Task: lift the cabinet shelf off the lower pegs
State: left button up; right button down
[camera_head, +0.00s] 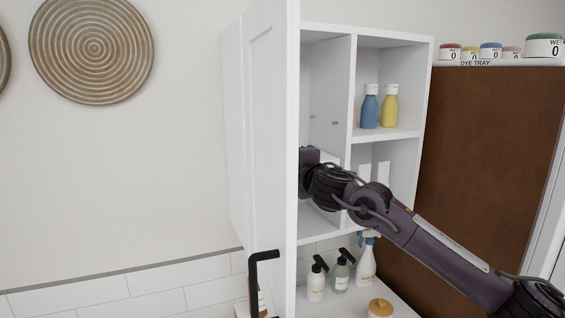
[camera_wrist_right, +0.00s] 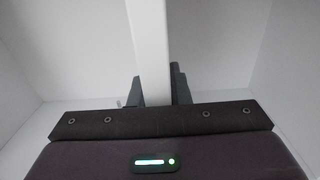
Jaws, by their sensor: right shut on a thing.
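The white wall cabinet (camera_head: 430,90) has its door (camera_head: 270,150) swung open toward me. My right gripper (camera_head: 308,160) reaches into its left compartment, partly behind the door edge. In the right wrist view my right gripper (camera_wrist_right: 156,88) is shut on the cabinet shelf (camera_wrist_right: 150,45), a white board seen edge-on between the two dark fingers. In the head view only a small piece of the shelf (camera_head: 330,157) shows beside the gripper. Small pegs (camera_head: 335,121) stick out of the compartment wall above it. The pegs under the shelf are hidden. My left gripper is not in view.
A blue bottle (camera_head: 369,108) and a yellow bottle (camera_head: 389,108) stand in the upper right compartment. Several bottles (camera_head: 316,285) stand below the cabinet. The door's black handle (camera_head: 262,285) projects at its lower edge. A brown panel (camera_head: 480,170) with dye jars on top stands right.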

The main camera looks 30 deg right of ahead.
jog(key=shift+s+r, duration=0.1)
jog(key=shift+s, duration=0.3)
jog(key=shift+s, duration=0.3)
jog(key=shift+s+a+b, duration=0.1)
jog(key=shift+s+b, duration=0.3)
jog(key=shift+s, duration=0.65)
jog(key=shift+s, duration=0.45)
jog(key=s+a+b, duration=0.1)
jog(key=s+b, duration=0.4)
jog(key=s, duration=1.4)
dwell(0.7)
